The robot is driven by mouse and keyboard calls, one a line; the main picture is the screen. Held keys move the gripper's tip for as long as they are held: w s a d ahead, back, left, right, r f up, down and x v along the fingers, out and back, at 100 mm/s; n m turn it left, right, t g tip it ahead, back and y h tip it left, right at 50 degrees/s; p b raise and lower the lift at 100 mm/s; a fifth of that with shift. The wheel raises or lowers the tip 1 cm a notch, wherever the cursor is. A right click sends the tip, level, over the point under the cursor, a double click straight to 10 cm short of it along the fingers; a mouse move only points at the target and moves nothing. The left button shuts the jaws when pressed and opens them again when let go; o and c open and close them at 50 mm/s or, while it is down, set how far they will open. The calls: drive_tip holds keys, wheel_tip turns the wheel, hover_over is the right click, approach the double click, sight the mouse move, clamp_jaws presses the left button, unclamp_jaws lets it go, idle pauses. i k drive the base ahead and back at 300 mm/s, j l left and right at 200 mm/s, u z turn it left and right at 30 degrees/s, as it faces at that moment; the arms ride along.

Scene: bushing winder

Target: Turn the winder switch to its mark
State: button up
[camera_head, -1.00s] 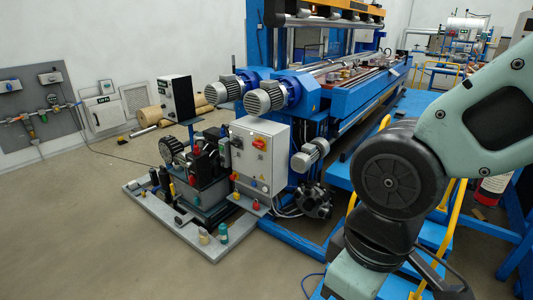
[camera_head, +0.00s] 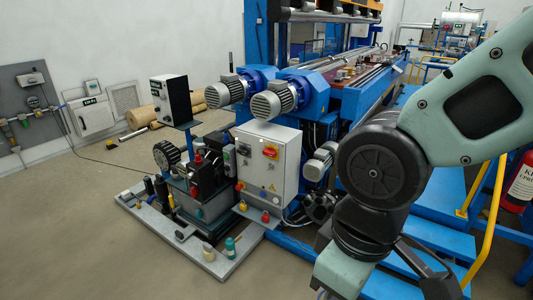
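The winder (camera_head: 355,99) is a large blue machine running from the centre to the back right. A grey control box (camera_head: 252,172) stands on its near side. The switch's mark is too small to make out. My arm comes in from the right, with its dark joint in front of the winder's side. The arm is apart from the box in the picture. My gripper is not clearly visible.
A hydraulic unit on a grey base plate (camera_head: 215,268) stands left of the box, with a black box on a post (camera_head: 171,98). Blue steps (camera_head: 440,240) with yellow rails (camera_head: 488,220) and a red extinguisher (camera_head: 520,185) are at right. Open floor lies at left.

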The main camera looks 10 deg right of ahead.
sight(270, 152)
drive_tip(key=i+j+z, duration=0.15)
drive_tip(key=i+j, duration=0.2)
drive_tip(key=j, duration=0.15)
drive_tip(key=i+j+z, duration=0.1)
drive_tip(key=i+j, duration=0.25)
drive_tip(key=j, duration=0.15)
drive_tip(key=i+j+z, duration=0.15)
drive_tip(key=i+j, duration=0.15)
drive_tip(key=j, duration=0.25)
drive_tip(key=i+j+z, duration=0.1)
drive_tip(key=i+j, duration=0.2)
drive_tip(key=j, duration=0.3)
drive_tip(key=i+j+z, duration=0.15)
drive_tip(key=j, duration=0.45)
drive_tip(key=i+j+z, duration=0.1)
drive_tip(key=i+j, duration=0.25)
drive_tip(key=j, duration=0.25)
drive_tip(key=i+j+z, duration=0.15)
drive_tip(key=j, duration=0.5)
drive_tip(key=i+j+z, duration=0.15)
drive_tip(key=j, duration=0.55)
drive_tip(key=i, duration=0.05)
